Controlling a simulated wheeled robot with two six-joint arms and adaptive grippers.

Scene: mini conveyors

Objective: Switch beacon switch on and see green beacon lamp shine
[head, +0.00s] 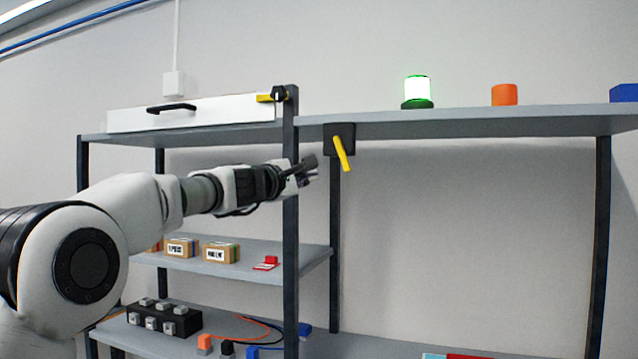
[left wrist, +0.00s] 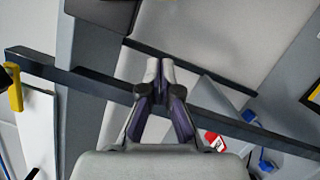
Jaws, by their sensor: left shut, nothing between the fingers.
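The beacon switch (head: 341,138) is a black box under the front edge of the upper right shelf, with a yellow lever (head: 342,154) that hangs down, slightly tilted. The green beacon lamp (head: 418,90) stands on that shelf and its dome glows bright with a green tint. My left gripper (head: 308,168) is shut and empty, a little left of the yellow lever and apart from it. In the left wrist view its fingertips (left wrist: 160,70) are together with nothing between them. My right gripper is not in view.
A white cabinet (head: 195,111) with a yellow latch (head: 265,98) sits on the upper left shelf. An orange block (head: 504,95) and a blue block (head: 624,93) stand right of the lamp. Lower shelves hold boxes (head: 221,252) and cables.

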